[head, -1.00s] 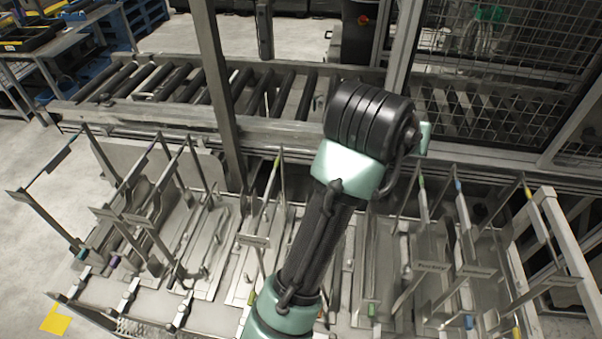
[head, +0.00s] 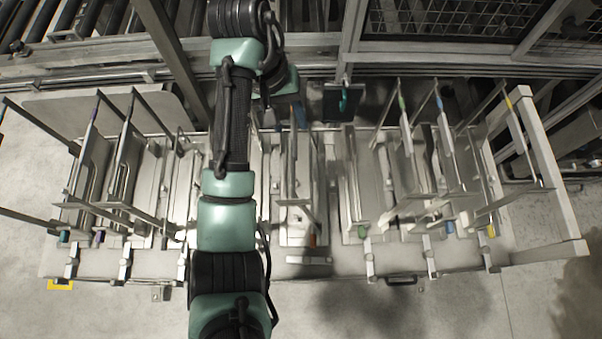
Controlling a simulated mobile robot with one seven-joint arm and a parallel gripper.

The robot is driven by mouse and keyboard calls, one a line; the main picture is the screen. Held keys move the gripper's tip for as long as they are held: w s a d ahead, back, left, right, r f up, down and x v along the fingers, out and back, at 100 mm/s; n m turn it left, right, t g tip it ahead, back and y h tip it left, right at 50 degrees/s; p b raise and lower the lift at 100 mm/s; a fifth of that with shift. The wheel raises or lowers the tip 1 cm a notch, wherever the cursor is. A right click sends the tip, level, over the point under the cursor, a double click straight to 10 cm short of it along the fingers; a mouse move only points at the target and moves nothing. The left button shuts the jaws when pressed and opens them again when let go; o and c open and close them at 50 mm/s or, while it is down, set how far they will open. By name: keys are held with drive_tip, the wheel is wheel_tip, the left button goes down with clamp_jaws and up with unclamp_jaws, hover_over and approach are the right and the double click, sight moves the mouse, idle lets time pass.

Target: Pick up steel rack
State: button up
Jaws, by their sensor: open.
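Several steel racks stand in a row on a long steel table (head: 400,262), in the head view. They are thin upright frames with small coloured tags. Two racks (head: 128,150) stand at the left, one rack (head: 292,165) with an orange tag at its near foot stands in the middle, and several racks (head: 405,145) stand at the right. I cannot tell which one the task means. My arm crosses the table left of the middle rack and hides part of the row. My gripper cannot be made out; my arm's end passes behind its own links near the table's far side.
A steel post (head: 172,55) rises behind the table at the left. A roller conveyor (head: 40,20) and a mesh fence (head: 455,22) lie beyond. A pale frame (head: 535,150) closes the right end. The floor (head: 440,310) in front is clear.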

sight(292, 134)
drive_tip(key=shift+s+a+p+x, duration=0.1)
drive_tip(key=shift+s+p+x, duration=0.05)
drive_tip(key=shift+x, duration=1.2)
drive_tip(key=shift+s+a+p+x, duration=0.1)
drive_tip(key=shift+p+x, duration=0.05)
drive_tip(key=shift+x, duration=1.2)
drive_tip(key=shift+f, duration=0.3)
clamp_jaws()
drive_tip(key=shift+w+r, duration=0.15)
